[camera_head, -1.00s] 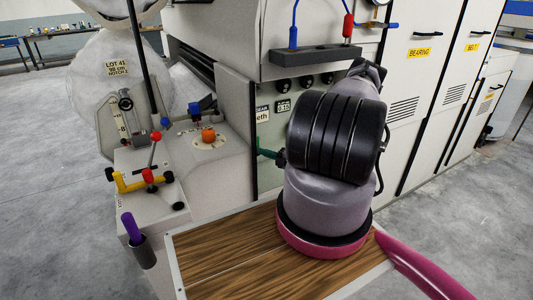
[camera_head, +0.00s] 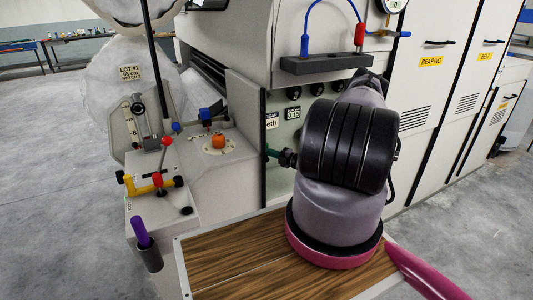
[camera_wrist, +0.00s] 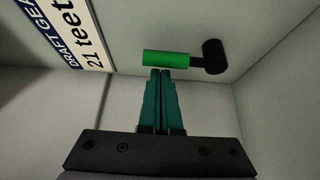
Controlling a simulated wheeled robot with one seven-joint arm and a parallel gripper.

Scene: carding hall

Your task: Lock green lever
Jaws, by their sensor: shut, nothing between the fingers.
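The green lever (camera_wrist: 164,58) shows in the wrist view as a short bright green grip. It lies level across the picture and joins a black, hammer-shaped part (camera_wrist: 214,57) on its right. My gripper (camera_wrist: 160,72) is shut and empty. Its two teal fingers stand together, with their tips at the lower edge of the green grip; I cannot tell whether they touch it.
A "DRAFT GEAR 21 teeth" plate (camera_wrist: 73,30) is left of the lever, with pale walls close around. In the head view, a post with red, yellow and blue handles (camera_head: 157,180) and an orange knob (camera_head: 218,141) stand left. A purple-handled item (camera_head: 140,231) sits in a holder.

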